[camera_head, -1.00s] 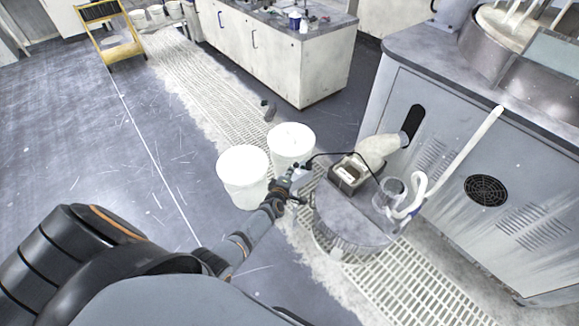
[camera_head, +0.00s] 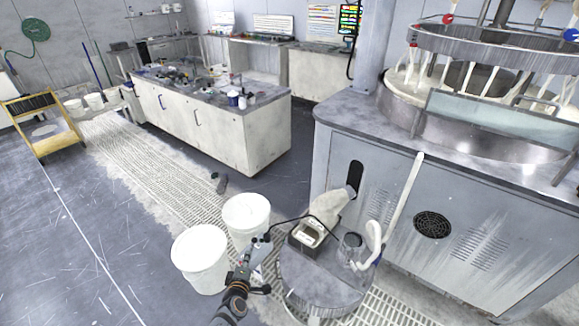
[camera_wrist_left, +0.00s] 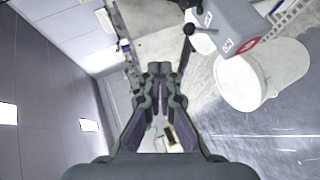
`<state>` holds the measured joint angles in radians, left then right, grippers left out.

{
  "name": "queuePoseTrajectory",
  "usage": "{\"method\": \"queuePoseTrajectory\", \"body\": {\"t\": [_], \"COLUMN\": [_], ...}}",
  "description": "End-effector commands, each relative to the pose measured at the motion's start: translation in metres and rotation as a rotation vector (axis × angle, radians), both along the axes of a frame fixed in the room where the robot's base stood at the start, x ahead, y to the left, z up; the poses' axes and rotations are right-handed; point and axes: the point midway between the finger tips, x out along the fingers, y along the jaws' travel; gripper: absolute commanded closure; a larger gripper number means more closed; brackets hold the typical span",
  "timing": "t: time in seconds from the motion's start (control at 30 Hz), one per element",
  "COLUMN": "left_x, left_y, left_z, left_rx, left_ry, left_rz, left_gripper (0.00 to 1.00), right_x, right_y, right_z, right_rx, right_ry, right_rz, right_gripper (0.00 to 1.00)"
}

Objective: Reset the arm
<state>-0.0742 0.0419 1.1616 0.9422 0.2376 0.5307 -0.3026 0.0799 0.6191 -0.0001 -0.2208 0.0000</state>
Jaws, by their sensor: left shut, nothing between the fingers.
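My left arm (camera_head: 233,298) reaches up from the bottom edge of the head view. Its gripper (camera_head: 264,239) is in front of the white buckets and left of the round grey stand. In the left wrist view the two dark fingers of the left gripper (camera_wrist_left: 160,70) meet at their tips with nothing between them. My right gripper is in neither view.
Two white buckets (camera_head: 201,262) (camera_head: 246,213) stand beside the left arm. The round stand (camera_head: 325,289) holds a grey box (camera_head: 308,238) and a clear jug (camera_head: 350,247). A large polishing machine (camera_head: 455,225) stands at right.

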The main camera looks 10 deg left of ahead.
Motion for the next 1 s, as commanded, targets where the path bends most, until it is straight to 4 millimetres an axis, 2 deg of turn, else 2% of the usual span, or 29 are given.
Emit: {"method": "queuePoseTrajectory", "body": {"t": [0.07, 0.13, 0.17, 0.27, 0.3, 0.37, 0.4, 0.47, 0.5, 0.6, 0.7, 0.8, 0.9, 1.0], "left_x": [-0.003, -0.016, -0.025, -0.073, -0.099, -0.14, -0.17, -0.216, -0.247, -0.323, -0.384, -0.424, -0.442, -0.446], "left_y": [-0.001, -0.004, -0.006, -0.014, -0.017, -0.02, -0.021, -0.021, -0.02, -0.015, -0.009, -0.004, -0.001, 0.0], "left_z": [-0.005, -0.024, -0.036, -0.093, -0.119, -0.154, -0.175, -0.204, -0.221, -0.251, -0.268, -0.275, -0.278, -0.278], "left_rx": [0.012, 0.06, 0.097, 0.256, 0.327, 0.428, 0.49, 0.575, 0.626, 0.731, 0.802, 0.844, 0.862, 0.867], "left_ry": [0.014, 0.068, 0.105, 0.282, 0.365, 0.485, 0.563, 0.675, 0.747, 0.902, 1.016, 1.085, 1.116, 1.121], "left_rz": [-0.009, -0.049, -0.078, -0.226, -0.302, -0.422, -0.503, -0.63, -0.716, -0.921, -1.093, -1.211, -1.267, -1.28], "left_gripper": [1.0, 1.0, 1.0, 1.0, 1.0, 1.0, 1.0, 1.0, 1.0, 1.0, 1.0, 1.0, 1.0, 1.0], "right_x": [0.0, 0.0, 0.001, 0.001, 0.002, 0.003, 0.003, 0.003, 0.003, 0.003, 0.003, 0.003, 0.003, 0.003], "right_y": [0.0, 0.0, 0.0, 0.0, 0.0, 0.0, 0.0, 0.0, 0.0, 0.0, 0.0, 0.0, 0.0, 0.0], "right_z": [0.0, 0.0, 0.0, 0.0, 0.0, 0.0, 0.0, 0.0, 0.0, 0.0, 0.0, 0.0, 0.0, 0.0], "right_rx": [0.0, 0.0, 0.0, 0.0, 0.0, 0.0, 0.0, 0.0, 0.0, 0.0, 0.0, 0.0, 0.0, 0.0], "right_ry": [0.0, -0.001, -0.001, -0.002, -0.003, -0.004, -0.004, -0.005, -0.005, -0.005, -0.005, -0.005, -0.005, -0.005], "right_rz": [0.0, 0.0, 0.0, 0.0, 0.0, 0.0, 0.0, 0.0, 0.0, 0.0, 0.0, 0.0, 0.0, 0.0], "right_gripper": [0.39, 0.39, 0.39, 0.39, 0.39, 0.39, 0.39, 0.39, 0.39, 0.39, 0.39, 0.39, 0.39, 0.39]}}
